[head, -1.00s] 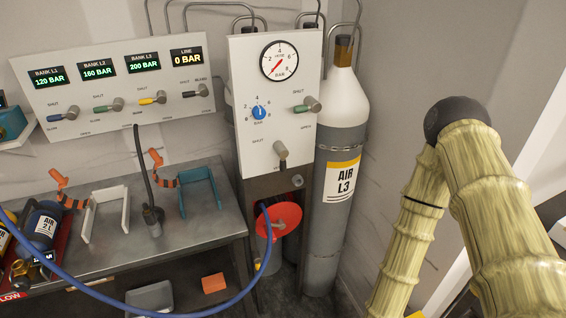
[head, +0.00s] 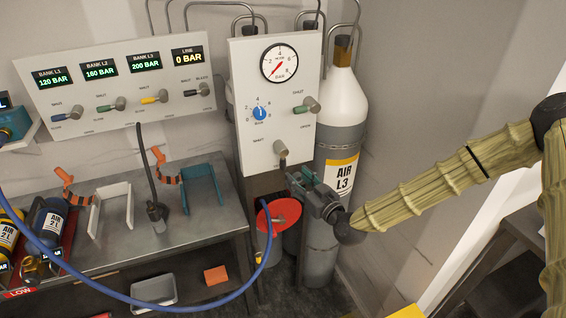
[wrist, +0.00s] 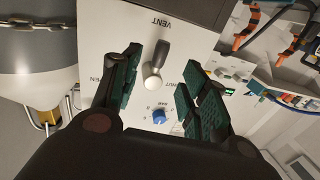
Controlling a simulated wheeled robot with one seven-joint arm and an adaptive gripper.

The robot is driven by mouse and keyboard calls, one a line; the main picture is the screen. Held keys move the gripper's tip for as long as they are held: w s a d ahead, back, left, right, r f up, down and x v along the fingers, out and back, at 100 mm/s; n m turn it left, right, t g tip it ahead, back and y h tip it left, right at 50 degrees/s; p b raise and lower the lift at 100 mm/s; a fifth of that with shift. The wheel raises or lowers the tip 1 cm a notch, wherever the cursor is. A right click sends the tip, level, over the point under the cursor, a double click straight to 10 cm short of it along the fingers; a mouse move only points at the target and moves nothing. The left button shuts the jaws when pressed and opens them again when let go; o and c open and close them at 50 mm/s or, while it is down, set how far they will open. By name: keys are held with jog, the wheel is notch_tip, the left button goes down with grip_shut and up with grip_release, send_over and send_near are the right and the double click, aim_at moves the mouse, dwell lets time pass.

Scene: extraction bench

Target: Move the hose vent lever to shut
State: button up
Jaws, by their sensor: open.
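The hose vent lever (head: 281,153) is a small grey lever at the bottom of the white gauge panel. A "shut" label is to its upper left, and its lower end points down in the head view. In the wrist view the lever (wrist: 156,62) has a pale round end and stands beneath an upside-down "vent" label. My gripper (head: 299,178) is open just below and right of the lever in the head view. In the wrist view its dark green fingers stand on either side of the lever, with gaps visible; contact is not evident.
A green-collared lever (head: 307,105) and a blue knob (head: 260,114) sit higher on the panel. The AIR L3 cylinder (head: 341,125) stands close on the right. A red disc (head: 277,216) and blue hose (head: 213,304) are below. The bench (head: 198,232) is left.

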aim_at(285, 166)
jog(key=p+x, duration=0.3)
jog(key=x, duration=0.6)
jog(key=shift+w+a+p, duration=0.1)
jog(key=shift+w+p, duration=0.05)
jog(key=shift+p, duration=0.15)
grip_shut()
